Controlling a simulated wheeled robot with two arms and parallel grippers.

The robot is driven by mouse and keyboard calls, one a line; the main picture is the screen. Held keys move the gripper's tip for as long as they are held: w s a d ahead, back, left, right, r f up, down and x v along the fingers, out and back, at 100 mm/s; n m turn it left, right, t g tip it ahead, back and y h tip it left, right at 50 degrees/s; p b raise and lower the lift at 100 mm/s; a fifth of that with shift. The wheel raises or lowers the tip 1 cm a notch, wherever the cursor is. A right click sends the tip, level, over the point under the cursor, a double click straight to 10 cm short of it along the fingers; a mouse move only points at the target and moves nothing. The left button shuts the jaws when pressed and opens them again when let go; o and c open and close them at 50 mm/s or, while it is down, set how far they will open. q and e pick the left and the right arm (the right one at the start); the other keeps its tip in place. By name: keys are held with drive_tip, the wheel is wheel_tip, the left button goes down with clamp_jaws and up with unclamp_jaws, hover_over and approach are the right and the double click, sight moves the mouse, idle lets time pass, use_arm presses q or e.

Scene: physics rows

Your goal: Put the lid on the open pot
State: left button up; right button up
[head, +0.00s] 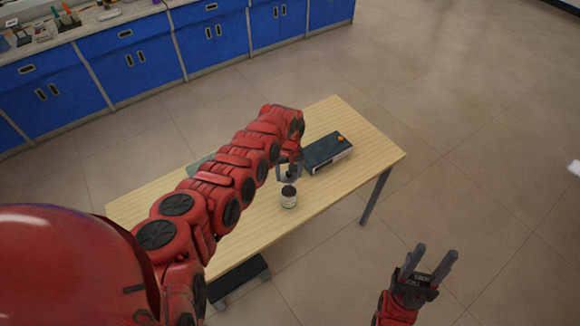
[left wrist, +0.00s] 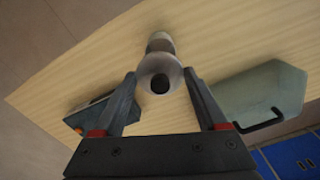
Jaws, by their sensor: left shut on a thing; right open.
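A small pale pot (head: 289,200) with a dark open top stands upright near the table's front edge. It also shows partly behind the lid in the left wrist view (left wrist: 160,43). My left gripper (head: 289,175) is shut on a round grey lid with a dark knob (left wrist: 160,74). In the left wrist view the lid sits between the two fingertips (left wrist: 160,76). In the head view the lid is small and hard to make out, just beyond the pot and apart from it. My right gripper (head: 433,265) is open and empty, out over the floor.
A dark box with an orange knob (head: 325,152) stands on the wooden table (head: 350,120), right of my left gripper. A grey-green thing with a black handle (left wrist: 262,92) lies on the other side, mostly behind my left arm in the head view. Blue cabinets (head: 130,55) line the back.

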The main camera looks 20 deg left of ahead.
use_arm(q)
drive_tip(key=shift+s+f, duration=0.15)
drive_tip(key=shift+f, duration=0.15)
wheel_tip(320, 180, down, 4)
drive_tip(key=b, duration=0.4)
drive_tip(key=shift+f+b, duration=0.15)
drive_tip(key=shift+b, duration=0.2)
wheel_tip(320, 180, down, 2)
drive_tip(key=shift+b, duration=0.8)
drive_tip(key=shift+p, duration=0.4)
drive_tip(key=shift+f, duration=0.1)
idle(0.4)
idle(0.7)
drive_tip(key=o, duration=1.3)
drive_tip(key=shift+c, duration=0.2)
